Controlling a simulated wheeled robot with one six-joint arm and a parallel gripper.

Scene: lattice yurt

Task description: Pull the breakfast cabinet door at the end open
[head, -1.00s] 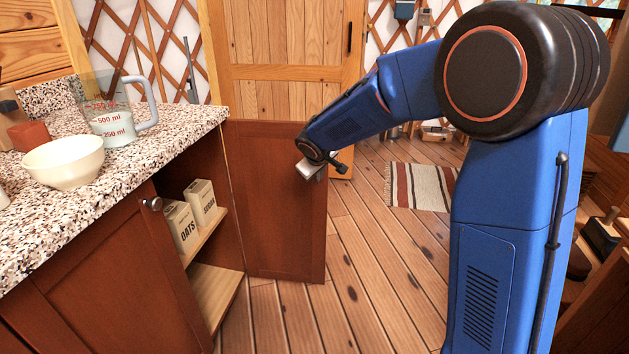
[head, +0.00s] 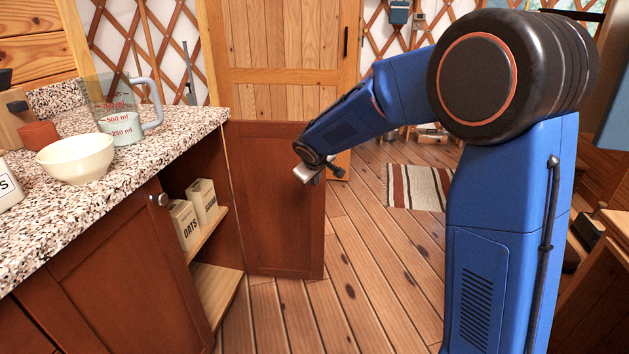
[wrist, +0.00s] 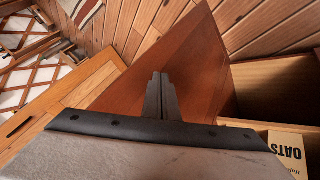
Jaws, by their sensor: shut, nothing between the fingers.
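The breakfast cabinet door (head: 275,210) is a dark red-brown panel at the end of the counter. It stands swung wide open, and the cabinet interior (head: 200,240) shows beside it. The door also shows in the wrist view (wrist: 205,65). My gripper (head: 306,173) is at the upper outer part of the door, in front of its inner face. In the wrist view its fingers (wrist: 160,85) are together and hold nothing. I cannot tell whether they touch the door. The door's own knob is not visible.
Inside the cabinet are an oats box (head: 184,224) and a sugar box (head: 204,201) on a shelf (head: 207,236). A neighbouring closed door (head: 105,270) has a knob (head: 160,199). A bowl (head: 76,160) and measuring jug (head: 124,115) stand on the counter. Wooden floor (head: 370,260) is clear right of the door.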

